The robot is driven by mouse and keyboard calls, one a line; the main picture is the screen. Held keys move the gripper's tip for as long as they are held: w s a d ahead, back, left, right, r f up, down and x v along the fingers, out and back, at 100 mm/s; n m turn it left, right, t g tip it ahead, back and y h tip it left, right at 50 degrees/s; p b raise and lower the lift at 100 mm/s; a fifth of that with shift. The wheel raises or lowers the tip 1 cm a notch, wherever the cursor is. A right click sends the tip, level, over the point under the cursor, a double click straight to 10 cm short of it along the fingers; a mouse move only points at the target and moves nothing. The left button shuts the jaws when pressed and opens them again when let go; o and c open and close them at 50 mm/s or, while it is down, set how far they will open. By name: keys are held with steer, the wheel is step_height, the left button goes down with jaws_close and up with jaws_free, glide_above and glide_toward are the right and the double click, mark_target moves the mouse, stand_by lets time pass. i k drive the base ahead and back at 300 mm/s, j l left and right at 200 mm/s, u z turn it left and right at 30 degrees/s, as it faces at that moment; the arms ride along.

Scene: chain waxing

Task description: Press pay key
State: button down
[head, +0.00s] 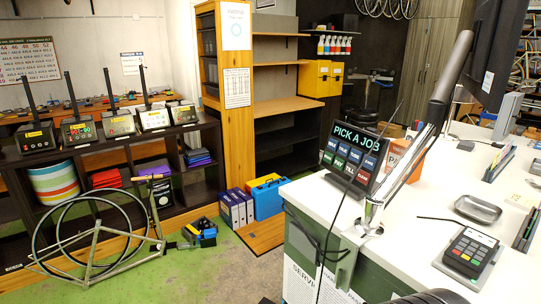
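A dark key panel (352,158) headed "PICK A JOB" stands tilted at the left end of the white counter (415,215). It has two rows of coloured keys: blue ones above, green ones and a red one (364,177) below. The key labels are too small to read surely, so I cannot tell which is the pay key. A card terminal (470,252) with a small screen and keypad lies on the counter at the right. My gripper cannot be made out in this view. A dark rounded shape shows at the bottom edge, but I cannot tell what it is.
A pole with a clamp (374,215) rises at the counter's edge, close to the panel. A grey oval dish (478,209) lies near the terminal. A bicycle frame (95,240) leans by low shelves at left. Green floor is open left of the counter.

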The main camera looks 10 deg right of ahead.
mark_target(339, 163)
steer(key=i+j, duration=0.55)
steer(key=i, duration=0.2)
steer(key=j+u, duration=0.05)
